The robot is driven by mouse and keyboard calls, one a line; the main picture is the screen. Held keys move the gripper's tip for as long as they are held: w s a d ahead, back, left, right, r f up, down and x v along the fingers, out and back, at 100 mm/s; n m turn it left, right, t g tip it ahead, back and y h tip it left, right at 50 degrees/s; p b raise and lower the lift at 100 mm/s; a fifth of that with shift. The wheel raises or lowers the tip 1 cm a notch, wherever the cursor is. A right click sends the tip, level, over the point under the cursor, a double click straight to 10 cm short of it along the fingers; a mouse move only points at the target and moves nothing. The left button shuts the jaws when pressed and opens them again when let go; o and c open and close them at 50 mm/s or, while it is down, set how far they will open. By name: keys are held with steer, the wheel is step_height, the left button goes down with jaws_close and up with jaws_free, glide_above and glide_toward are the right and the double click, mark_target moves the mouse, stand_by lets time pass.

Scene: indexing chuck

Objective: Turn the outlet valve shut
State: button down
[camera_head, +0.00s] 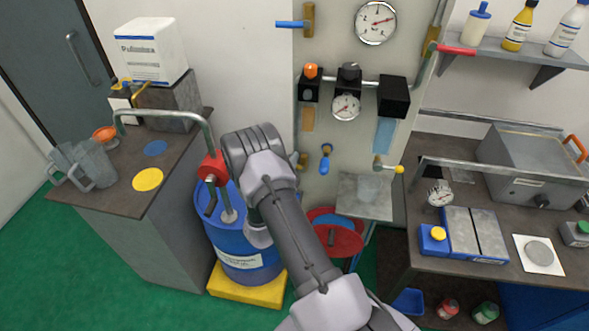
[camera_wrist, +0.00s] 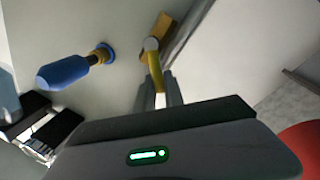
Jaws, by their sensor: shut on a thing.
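A small valve with a brass body (camera_wrist: 150,43) and a yellow lever (camera_wrist: 155,72) is on the pale panel, close to its edge, in the wrist view. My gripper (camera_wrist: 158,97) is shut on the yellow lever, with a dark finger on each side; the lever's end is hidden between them. In the head view my wrist covers the gripper and most of this valve; a bit of brass (camera_head: 302,160) shows beside it. A blue-handled valve (camera_wrist: 65,73) sits beside it on the panel, also seen in the head view (camera_head: 325,157). I cannot read any label naming the outlet valve.
A blue drum (camera_head: 245,255) with a red pump head (camera_head: 213,168) stands left of my arm. Regulators and a gauge (camera_head: 345,106) are above the valves. A yellow-knobbed valve (camera_head: 388,168) is farther right. Workbenches flank both sides.

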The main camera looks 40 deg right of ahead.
steer(key=f+n+t+b, duration=0.1)
steer(key=n+b, duration=0.2)
steer(key=f+n+b, duration=0.1)
steer(key=n+b, duration=0.2)
steer(key=n, duration=0.1)
steer(key=w+a+f+n+t+y+b, duration=0.1)
steer(key=f+n+b, duration=0.1)
steer(key=n+b, duration=0.1)
steer(key=shift+w+n+t+b, duration=0.1)
steer(key=shift+n+t+b, duration=0.2)
steer(key=shift+n+b, duration=0.1)
steer(key=shift+n, duration=0.3)
steer(key=c, duration=1.4)
jaws_free()
steer(key=shift+c, duration=0.2)
steer(key=b+v, duration=0.2)
steer(key=v, duration=1.5)
steer(key=shift+s+a, duration=0.15)
steer(key=shift+s, duration=0.1)
